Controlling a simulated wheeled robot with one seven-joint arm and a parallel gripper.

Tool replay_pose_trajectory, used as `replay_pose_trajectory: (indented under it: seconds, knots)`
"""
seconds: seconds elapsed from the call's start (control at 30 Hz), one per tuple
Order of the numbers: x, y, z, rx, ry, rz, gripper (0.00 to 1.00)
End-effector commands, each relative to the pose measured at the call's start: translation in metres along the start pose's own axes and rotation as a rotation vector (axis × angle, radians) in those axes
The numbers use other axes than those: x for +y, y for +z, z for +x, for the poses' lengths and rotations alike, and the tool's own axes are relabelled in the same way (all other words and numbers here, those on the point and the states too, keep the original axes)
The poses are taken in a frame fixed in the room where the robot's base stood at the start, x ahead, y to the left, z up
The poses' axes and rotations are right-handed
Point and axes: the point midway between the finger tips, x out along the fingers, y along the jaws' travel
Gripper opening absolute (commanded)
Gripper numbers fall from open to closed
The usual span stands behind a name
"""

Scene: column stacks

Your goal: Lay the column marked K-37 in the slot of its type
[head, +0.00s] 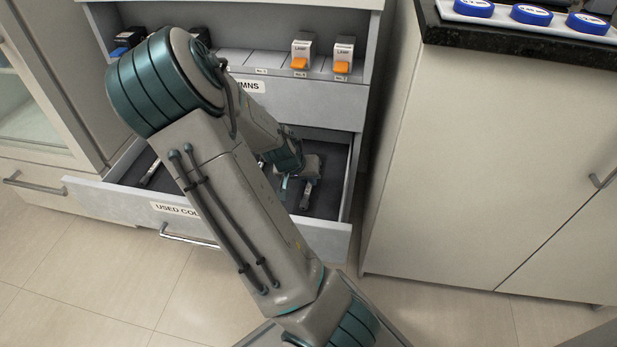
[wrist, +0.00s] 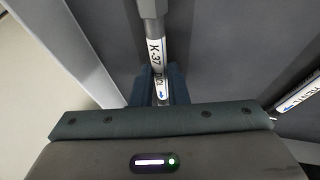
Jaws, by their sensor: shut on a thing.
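The column marked K-37 (wrist: 155,50) runs down the middle of the wrist view, a grey-ended rod with a white label and a blue arrow. My gripper (wrist: 159,92) is shut on it near the label's lower part. In the head view my gripper (head: 293,175) is low inside the open drawer labelled USED COL… (head: 110,200), at its right side, and my arm hides part of the drawer. I cannot tell whether the column touches the drawer floor. No slot marking for its type is readable.
Another labelled column (wrist: 298,95) lies at the right of the wrist view. A column (head: 150,172) lies at the drawer's left. Above, a shelf (head: 270,62) holds dark boxes and two white-and-orange lamp boxes (head: 301,52). A counter cabinet (head: 470,150) stands close on the right.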

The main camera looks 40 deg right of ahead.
Motion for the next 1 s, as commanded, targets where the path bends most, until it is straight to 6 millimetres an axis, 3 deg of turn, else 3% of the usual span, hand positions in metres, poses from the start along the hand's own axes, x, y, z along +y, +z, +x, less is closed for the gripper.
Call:
replay_pose_trajectory:
  seconds: [0.47,0.5,0.57,1.0]
  knots:
    - [-0.0019,0.0027,0.0070,0.000,0.000,0.001,0.00]
    - [-0.0017,0.0024,0.0063,0.000,0.000,0.001,0.25]
    - [-0.0021,0.0025,0.0061,0.000,-0.001,0.000,0.39]
    - [-0.0060,0.0038,0.0002,0.000,-0.005,-0.008,0.39]
